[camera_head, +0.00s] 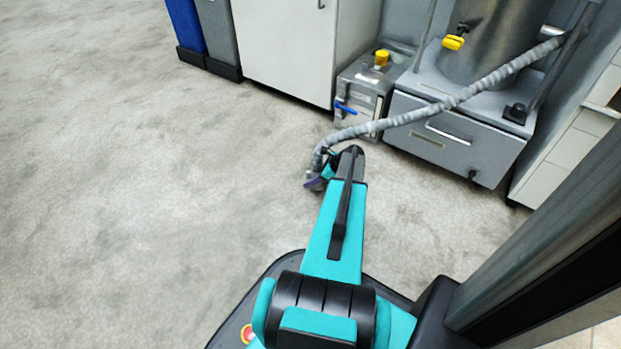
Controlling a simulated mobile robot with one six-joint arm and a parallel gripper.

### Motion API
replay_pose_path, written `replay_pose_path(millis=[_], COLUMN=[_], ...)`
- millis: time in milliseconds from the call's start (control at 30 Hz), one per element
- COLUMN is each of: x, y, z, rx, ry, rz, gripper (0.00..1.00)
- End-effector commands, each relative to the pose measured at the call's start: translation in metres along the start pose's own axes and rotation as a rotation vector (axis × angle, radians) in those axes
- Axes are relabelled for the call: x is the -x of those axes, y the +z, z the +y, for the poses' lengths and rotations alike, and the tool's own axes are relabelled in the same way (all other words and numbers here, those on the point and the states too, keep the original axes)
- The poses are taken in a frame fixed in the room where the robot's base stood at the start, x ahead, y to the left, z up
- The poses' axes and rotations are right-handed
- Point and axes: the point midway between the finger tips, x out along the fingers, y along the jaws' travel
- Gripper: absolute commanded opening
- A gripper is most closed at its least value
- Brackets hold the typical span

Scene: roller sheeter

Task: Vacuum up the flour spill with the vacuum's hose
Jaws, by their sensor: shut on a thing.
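The vacuum (500,45) stands at the upper right, with a silver drum over a grey base. Its grey ribbed hose (440,105) runs from the upper right down to the left, to my gripper (320,172). My gripper is shut on the hose near its end, low over the floor by the look of it. The fingers are small here and partly hidden by my teal arm. A small purple part shows at the hose's end. I cannot make out a distinct flour spill on the mottled pale grey floor (150,200).
A small grey machine with a yellow cap (362,95) stands left of the vacuum. A white cabinet (285,45) and blue and grey bins (200,30) line the back. A dark post (540,240) fills the right. The floor at left is clear.

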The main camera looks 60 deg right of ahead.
Motion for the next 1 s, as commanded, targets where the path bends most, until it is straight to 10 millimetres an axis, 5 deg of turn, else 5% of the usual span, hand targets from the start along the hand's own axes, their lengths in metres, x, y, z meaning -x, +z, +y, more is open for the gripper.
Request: replay_pose_path(millis=[1000], x=[0.020], y=[-0.023], z=[0.008], rx=[-0.001], ry=[0.000], rz=[-0.001], gripper=[0.00])
